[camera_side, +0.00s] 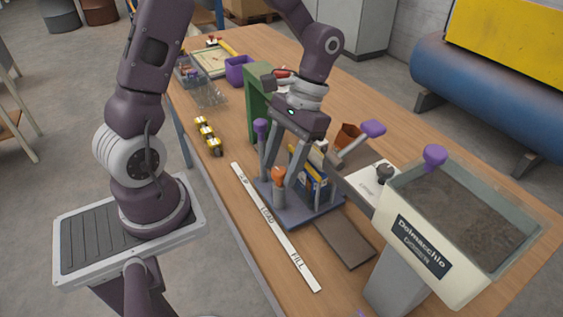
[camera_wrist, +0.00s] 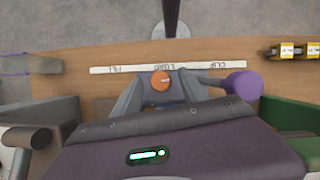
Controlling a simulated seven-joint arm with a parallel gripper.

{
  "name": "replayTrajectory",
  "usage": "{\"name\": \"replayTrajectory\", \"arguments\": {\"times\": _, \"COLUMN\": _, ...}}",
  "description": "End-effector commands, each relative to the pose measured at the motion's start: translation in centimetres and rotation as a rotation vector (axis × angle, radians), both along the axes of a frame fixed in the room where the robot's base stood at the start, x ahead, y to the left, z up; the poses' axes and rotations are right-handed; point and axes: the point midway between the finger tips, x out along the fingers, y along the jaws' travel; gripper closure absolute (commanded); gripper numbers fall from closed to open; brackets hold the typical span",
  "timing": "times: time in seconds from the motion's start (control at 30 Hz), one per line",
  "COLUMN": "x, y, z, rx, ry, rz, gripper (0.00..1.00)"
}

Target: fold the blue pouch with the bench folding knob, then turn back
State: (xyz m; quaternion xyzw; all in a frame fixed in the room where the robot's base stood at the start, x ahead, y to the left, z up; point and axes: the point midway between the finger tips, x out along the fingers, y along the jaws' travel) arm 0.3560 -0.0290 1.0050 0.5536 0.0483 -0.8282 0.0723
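The blue pouch (camera_side: 312,184), with some yellow on it, stands upright in the grey bench fixture (camera_side: 320,211), partly hidden behind my gripper. An orange knob (camera_side: 278,174) tops a short grey post at the fixture's front; it also shows in the wrist view (camera_wrist: 160,81). My gripper (camera_side: 281,182) points down, fingers apart, one on each side of the orange knob. In the wrist view the fingers (camera_wrist: 160,88) flank the knob with no clear contact. The pouch cannot be made out there.
A purple-knobbed lever (camera_side: 261,127) stands close left of my gripper; another purple handle (camera_side: 373,129) is right. A green upright (camera_side: 258,95) stands behind. The soil hopper (camera_side: 440,235) is at right.

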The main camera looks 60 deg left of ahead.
Motion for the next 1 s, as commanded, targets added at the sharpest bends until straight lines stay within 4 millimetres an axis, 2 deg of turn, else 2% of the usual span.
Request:
{"name": "replayTrajectory", "arguments": {"times": 0.17, "x": 0.2, "y": 0.0, "z": 0.3, "rx": 0.001, "ry": -0.001, "rz": 0.001, "gripper": 0.49}}
{"name": "replayTrajectory", "arguments": {"times": 0.4, "x": 2.0, "y": 0.3, "z": 4.5, "rx": 0.001, "ry": -0.006, "rz": 0.001, "gripper": 0.49}}
{"name": "replayTrajectory", "arguments": {"times": 0.6, "x": 2.7, "y": 0.5, "z": 6.5, "rx": 0.000, "ry": -0.002, "rz": 0.000, "gripper": 0.49}}
{"name": "replayTrajectory", "arguments": {"times": 0.87, "x": 2.6, "y": 0.5, "z": 6.6, "rx": 0.001, "ry": -0.003, "rz": -0.001, "gripper": 0.49}}
{"name": "replayTrajectory", "arguments": {"times": 0.93, "x": 2.3, "y": 0.3, "z": 7.4, "rx": 0.016, "ry": -0.036, "rz": -0.011, "gripper": 0.49}}
{"name": "replayTrajectory", "arguments": {"times": 1.0, "x": 1.2, "y": 0.0, "z": 9.0, "rx": 0.048, "ry": -0.117, "rz": -0.032, "gripper": 0.49}}
